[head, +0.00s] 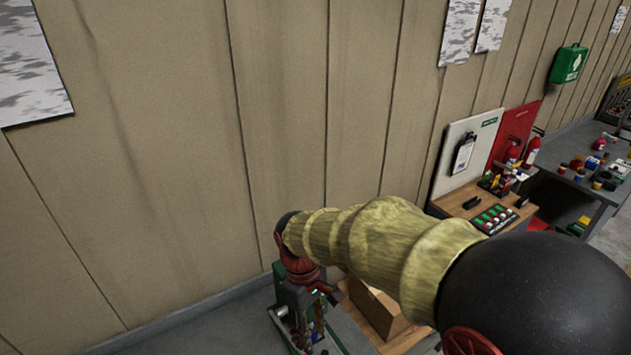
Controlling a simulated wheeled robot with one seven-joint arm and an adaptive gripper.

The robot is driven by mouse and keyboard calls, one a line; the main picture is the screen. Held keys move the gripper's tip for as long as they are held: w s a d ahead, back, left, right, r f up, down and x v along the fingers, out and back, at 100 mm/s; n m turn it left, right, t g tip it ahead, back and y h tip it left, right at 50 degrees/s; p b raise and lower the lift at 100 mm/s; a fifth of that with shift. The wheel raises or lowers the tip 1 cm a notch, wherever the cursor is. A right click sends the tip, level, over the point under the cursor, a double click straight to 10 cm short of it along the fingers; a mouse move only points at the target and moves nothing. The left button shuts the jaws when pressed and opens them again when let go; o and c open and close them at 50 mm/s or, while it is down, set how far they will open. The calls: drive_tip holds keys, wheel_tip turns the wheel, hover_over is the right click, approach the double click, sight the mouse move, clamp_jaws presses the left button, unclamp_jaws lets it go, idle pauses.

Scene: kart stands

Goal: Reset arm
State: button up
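My arm (385,250) in its yellow, ribbed sleeve reaches from the black rounded joint at the lower right toward the wall at centre left. Beyond the sleeve, a dark red joint bends downward. Below it, what seems to be my gripper (308,303) hangs small and dark over a green-edged tray (340,341). Its fingers are hard to make out against the things behind, so I cannot tell whether they are open or hold anything.
A beige panelled wall (200,150) stands close behind my arm. A cardboard box (378,309) is partly hidden under the sleeve. A wooden stand (462,203) with a red-and-green-marked tray (493,219) and red bottles (531,152) is at right. A cluttered grey table stands beyond.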

drive_tip(key=s+d+f+m+t+b, duration=0.3)
drive_tip(key=s+d+f+m+b, duration=0.1)
drive_tip(key=d+b, duration=0.6)
drive_tip(key=s+d+f+m+t+y+b, duration=0.1)
drive_tip(key=s+d+f+m+t+b, duration=0.3)
drive_tip(key=d+b, duration=0.6)
drive_tip(key=s+m+b, duration=0.2)
drive_tip(key=s, duration=0.1)
drive_tip(key=shift+s+m+t, duration=0.15)
drive_tip(key=shift+m+t, duration=0.15)
